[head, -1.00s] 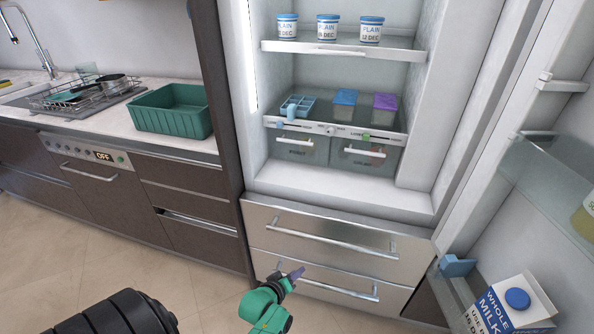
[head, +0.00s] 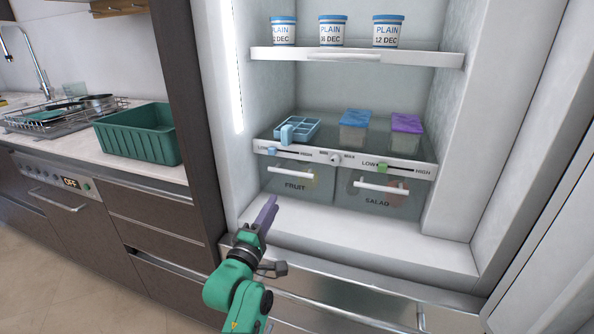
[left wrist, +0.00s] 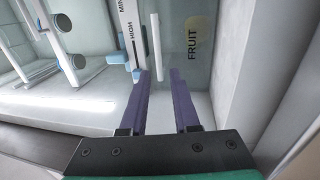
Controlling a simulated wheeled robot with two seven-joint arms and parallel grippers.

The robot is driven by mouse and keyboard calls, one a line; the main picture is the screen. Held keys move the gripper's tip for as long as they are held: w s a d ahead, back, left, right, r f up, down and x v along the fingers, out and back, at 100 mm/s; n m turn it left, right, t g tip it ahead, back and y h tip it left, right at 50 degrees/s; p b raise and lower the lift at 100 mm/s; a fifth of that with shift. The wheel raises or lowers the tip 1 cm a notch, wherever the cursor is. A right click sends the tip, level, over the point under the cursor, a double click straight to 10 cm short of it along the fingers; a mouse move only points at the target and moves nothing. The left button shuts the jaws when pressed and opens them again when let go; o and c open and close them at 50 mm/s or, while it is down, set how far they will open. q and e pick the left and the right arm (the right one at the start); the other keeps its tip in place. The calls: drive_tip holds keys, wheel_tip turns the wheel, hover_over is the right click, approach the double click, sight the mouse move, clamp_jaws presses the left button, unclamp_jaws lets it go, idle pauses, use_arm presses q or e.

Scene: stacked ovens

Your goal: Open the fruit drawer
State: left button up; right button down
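The fruit drawer (head: 318,192) is a clear, shut bin at the lower left inside the fridge, labelled FRUIT, with a white bar handle (head: 291,172). In the left wrist view the drawer front (left wrist: 196,65) and its upright-looking handle (left wrist: 156,48) lie just beyond my fingertips. My left gripper (head: 269,208) has purple fingers and is in front of and below the drawer, apart from the handle. In the left wrist view the left gripper (left wrist: 160,74) is open and empty, with a clear gap between its fingers. My right gripper is not in view.
The shut salad drawer (head: 378,199) is right of the fruit drawer. A control strip with sliders (head: 335,158) runs above both. The shelf above holds a blue tray (head: 296,130) and lidded boxes. Metal freezer drawers (head: 350,290) are below; the fridge's left wall is close.

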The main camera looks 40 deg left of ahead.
sight(290, 174)
use_arm(q)
drive_tip(key=x, duration=1.3)
drive_tip(key=shift+w+r, duration=0.3)
clamp_jaws()
idle(0.6)
